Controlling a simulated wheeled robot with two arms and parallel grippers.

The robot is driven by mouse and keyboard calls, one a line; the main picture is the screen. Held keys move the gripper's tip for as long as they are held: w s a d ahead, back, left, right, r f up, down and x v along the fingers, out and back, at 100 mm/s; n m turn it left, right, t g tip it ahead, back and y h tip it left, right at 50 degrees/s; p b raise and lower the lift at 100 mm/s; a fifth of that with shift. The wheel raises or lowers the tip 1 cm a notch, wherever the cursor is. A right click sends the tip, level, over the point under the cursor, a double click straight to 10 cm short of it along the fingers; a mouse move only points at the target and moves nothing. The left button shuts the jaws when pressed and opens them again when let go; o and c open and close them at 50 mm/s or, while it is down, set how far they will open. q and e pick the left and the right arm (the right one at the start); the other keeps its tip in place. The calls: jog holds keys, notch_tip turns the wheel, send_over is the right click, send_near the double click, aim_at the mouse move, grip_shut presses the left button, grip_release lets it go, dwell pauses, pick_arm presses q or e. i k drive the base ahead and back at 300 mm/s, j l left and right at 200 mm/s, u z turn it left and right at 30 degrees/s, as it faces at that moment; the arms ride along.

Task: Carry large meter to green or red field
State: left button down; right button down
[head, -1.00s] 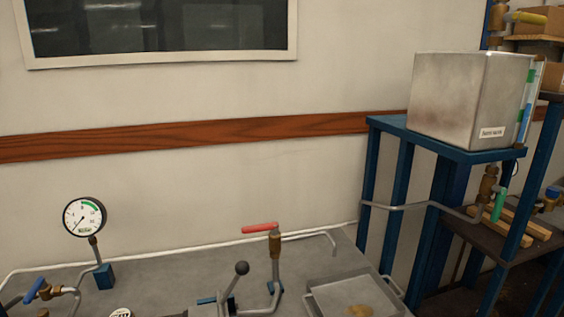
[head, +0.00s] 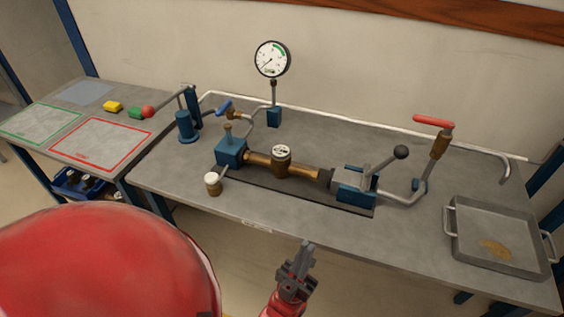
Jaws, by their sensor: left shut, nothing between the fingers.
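A brass meter with a white dial (head: 282,154) sits in the test bench between two blue clamps, in line with brass pipe pieces; I take it for the large meter. A smaller brass piece with a white top (head: 213,184) stands at the bench's front left. The green-outlined field (head: 40,123) and the red-outlined field (head: 101,142) lie on the side table at the left; both look empty. My left gripper (head: 305,248) is shut and empty, in front of the bench edge and apart from the meter. My right gripper is not in view.
A round pressure gauge (head: 272,59) stands behind the meter. A lever with a black knob (head: 401,152) and a red-handled valve (head: 434,122) rise at the right. A metal tray (head: 497,238) lies at the right end. A blue crate (head: 80,184) sits below the side table.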

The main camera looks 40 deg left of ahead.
aim_at(280, 164)
jog(key=k+j, duration=0.1)
jog(key=j, duration=0.3)
jog(key=k+j, duration=0.1)
jog(key=j, duration=0.3)
jog(key=k+j, duration=0.1)
jog(key=j, duration=0.3)
jog(key=i+j, duration=0.25)
